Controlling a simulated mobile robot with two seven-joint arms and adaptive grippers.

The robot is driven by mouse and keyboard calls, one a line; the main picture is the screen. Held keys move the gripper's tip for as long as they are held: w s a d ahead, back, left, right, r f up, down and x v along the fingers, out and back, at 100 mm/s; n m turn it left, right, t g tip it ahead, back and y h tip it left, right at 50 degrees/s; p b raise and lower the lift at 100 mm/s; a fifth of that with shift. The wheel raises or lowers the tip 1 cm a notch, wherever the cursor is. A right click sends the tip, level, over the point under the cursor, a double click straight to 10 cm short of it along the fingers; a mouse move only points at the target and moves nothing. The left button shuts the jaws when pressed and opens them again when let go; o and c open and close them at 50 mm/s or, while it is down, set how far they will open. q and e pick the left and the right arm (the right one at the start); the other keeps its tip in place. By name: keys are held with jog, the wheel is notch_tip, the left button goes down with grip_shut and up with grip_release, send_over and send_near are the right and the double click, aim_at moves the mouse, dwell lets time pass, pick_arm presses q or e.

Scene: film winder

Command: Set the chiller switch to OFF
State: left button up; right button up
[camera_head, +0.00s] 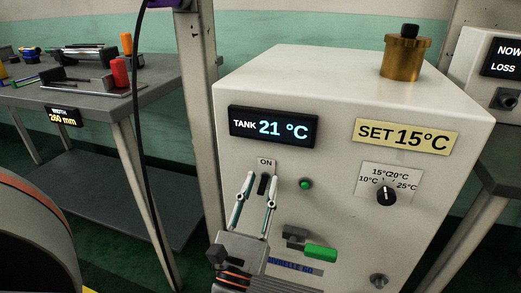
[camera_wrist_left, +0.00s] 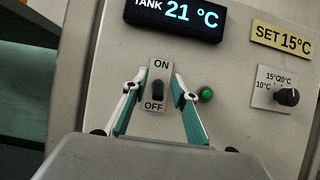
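The chiller (camera_head: 340,90) is a large off-white box whose front shows in both views. Its switch (camera_wrist_left: 158,91) is a small black toggle on a pale plate marked ON above and OFF below; in the head view the switch (camera_head: 263,185) shows between my fingers and the OFF mark is hidden. I cannot tell for sure which way the toggle leans. A green lamp (camera_wrist_left: 206,94) beside it looks lit. My left gripper (camera_head: 262,178) is open, with one finger on each side of the switch plate and nothing between them but the toggle in view. My right gripper is not in view.
A tank display (camera_head: 273,128) reads 21 °C above the switch. A SET 15°C label (camera_head: 406,137) and a black dial (camera_head: 387,196) are on the right. A green-handled valve (camera_head: 320,253) sits below, close to my gripper. A grey workbench (camera_head: 85,98) stands left.

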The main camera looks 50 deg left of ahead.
aim_at(265, 140)
pick_arm(q)
notch_tip(265, 140, up, 9)
jog(key=shift+f, duration=0.15)
jog(key=shift+f, duration=0.1)
dwell(0.8)
